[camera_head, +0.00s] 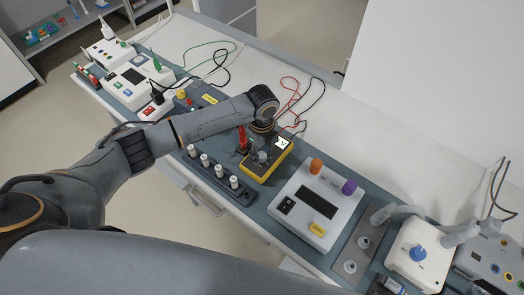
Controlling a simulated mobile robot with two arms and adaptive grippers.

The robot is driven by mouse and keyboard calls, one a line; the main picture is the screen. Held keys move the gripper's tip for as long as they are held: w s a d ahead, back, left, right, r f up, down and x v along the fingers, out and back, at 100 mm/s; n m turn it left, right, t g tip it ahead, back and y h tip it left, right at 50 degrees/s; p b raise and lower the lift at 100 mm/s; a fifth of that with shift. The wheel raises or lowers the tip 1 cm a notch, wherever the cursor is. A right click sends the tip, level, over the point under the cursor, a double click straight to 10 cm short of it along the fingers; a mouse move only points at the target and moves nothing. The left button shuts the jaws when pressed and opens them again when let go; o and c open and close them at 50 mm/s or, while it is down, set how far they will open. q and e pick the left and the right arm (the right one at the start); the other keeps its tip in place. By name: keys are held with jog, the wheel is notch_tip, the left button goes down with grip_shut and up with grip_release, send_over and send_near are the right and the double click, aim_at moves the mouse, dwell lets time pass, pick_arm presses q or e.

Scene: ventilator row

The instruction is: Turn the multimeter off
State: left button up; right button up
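The multimeter (274,165) is a yellow-edged box with a dark face, lying on the bench in the middle of the head view. Its small white display (283,143) shows at its upper right end, with a dark mark on it. My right gripper is not in view.
A white box (317,205) with orange and purple knobs stands right of the multimeter. A dark rail with several white-topped pegs (219,171) lies to the left. Red and black cables (291,97) run behind. A white unit with a blue knob (418,253) stands farther right.

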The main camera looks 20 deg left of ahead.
pick_arm(q)
grip_shut()
jog(key=shift+r, duration=0.1)
jog(key=n+p, duration=0.2)
jog(key=shift+r+p, duration=0.15)
jog(key=shift+p, duration=0.2)
jog(key=n+p, duration=0.2)
jog(key=shift+n, duration=0.4)
jog(key=n+p, duration=0.2)
jog(key=n, duration=0.1)
jog(key=shift+p, duration=0.35)
jog(key=shift+n+p, duration=0.55)
jog(key=shift+n, duration=0.45)
jog(key=shift+f, duration=0.2)
